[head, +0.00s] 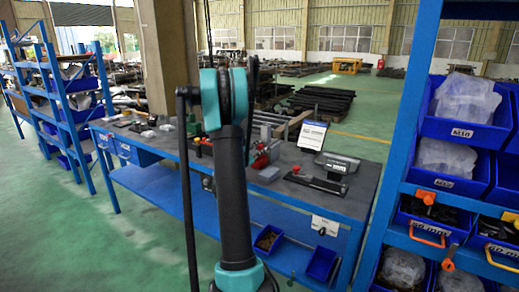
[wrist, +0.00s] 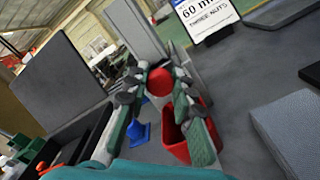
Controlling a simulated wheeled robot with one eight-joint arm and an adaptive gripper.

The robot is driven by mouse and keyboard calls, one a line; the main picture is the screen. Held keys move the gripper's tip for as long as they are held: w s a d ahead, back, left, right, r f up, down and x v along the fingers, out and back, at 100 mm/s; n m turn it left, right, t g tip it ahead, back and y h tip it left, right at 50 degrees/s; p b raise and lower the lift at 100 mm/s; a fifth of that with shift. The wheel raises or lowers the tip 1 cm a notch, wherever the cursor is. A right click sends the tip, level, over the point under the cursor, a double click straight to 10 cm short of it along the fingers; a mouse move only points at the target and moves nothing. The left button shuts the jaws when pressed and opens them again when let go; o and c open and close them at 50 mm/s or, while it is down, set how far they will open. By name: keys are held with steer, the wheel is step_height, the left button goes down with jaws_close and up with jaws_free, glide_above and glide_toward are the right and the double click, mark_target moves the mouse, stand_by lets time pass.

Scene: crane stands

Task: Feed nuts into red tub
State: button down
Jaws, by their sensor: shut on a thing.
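In the wrist view my gripper (wrist: 160,92) has its two fingers closed in around a red rounded piece (wrist: 160,80) at the fingertips. I cannot tell whether it is a nut. The red tub (wrist: 178,148) stands on the grey bench top just beyond the right finger, which covers part of it; its inside is not clearly visible. A sign (wrist: 206,14) reading "60 m" and "THREE NUTS" stands behind, at the top. In the head view my arm hides the gripper, and red items (head: 262,160) show on the bench right of the arm.
The blue workbench (head: 357,203) carries a dark flat device (head: 318,182) and a grey boxy device (head: 338,163). Blue bins (head: 322,262) sit on its lower shelf. A tall blue rack (head: 400,120) with bins stands at the right. A small blue item (wrist: 140,132) is left of the tub.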

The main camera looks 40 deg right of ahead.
steer(key=shift+v, duration=2.25)
steer(key=c, duration=1.3)
jaws_free()
steer(key=shift+o, duration=0.2)
steer(key=v, duration=1.2)
steer(key=shift+f, duration=0.1)
